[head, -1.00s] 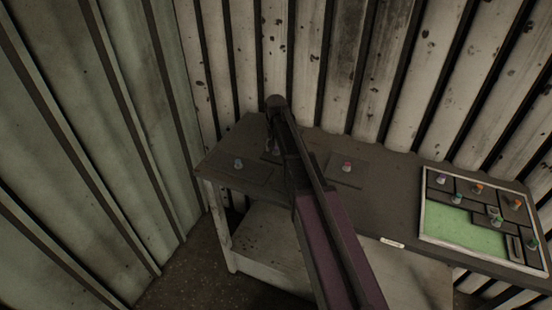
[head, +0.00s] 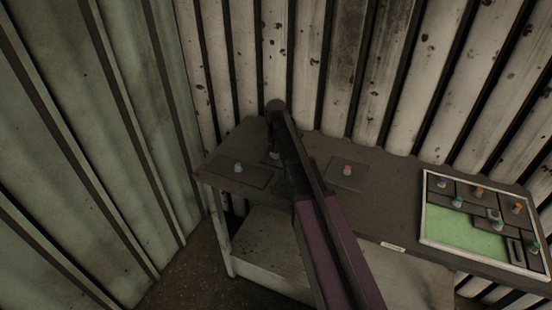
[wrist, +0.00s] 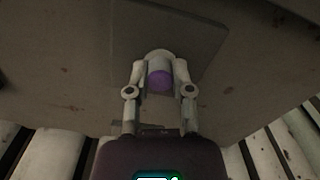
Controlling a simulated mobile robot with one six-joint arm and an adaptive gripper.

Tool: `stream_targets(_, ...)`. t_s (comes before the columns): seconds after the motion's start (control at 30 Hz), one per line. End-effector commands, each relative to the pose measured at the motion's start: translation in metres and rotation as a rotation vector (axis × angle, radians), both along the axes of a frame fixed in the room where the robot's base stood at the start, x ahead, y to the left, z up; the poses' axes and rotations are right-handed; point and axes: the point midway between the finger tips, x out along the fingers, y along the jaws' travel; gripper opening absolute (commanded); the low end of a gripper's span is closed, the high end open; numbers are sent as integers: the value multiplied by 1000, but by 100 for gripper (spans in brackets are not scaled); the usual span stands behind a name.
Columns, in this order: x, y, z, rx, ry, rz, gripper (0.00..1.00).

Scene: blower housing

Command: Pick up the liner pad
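My gripper (wrist: 160,66) points down at a flat dark pad (wrist: 195,38), which I take for the liner pad, with a purple-topped knob (wrist: 160,80) on a pale collar. One finger is on each side of the knob, drawn in close, with no clear gap. The pad appears to lie on the table. In the head view my gripper (head: 273,149) is over the middle pad at the table's back left. My arm hides most of that pad and its knob, and the fingertip contact is too small to see there.
A dark plate with a knob (head: 238,167) lies to the left, and another with a red knob (head: 347,170) to the right. A pale-rimmed tray (head: 421,212) with a green floor holds several knobbed pieces at the table's right. Corrugated walls (head: 330,60) stand close behind and left.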

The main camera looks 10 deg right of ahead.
Motion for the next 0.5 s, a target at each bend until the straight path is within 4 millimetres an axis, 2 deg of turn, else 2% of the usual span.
stream_targets(0.5, 0, 0, 4, 0, 0, 0, 0)
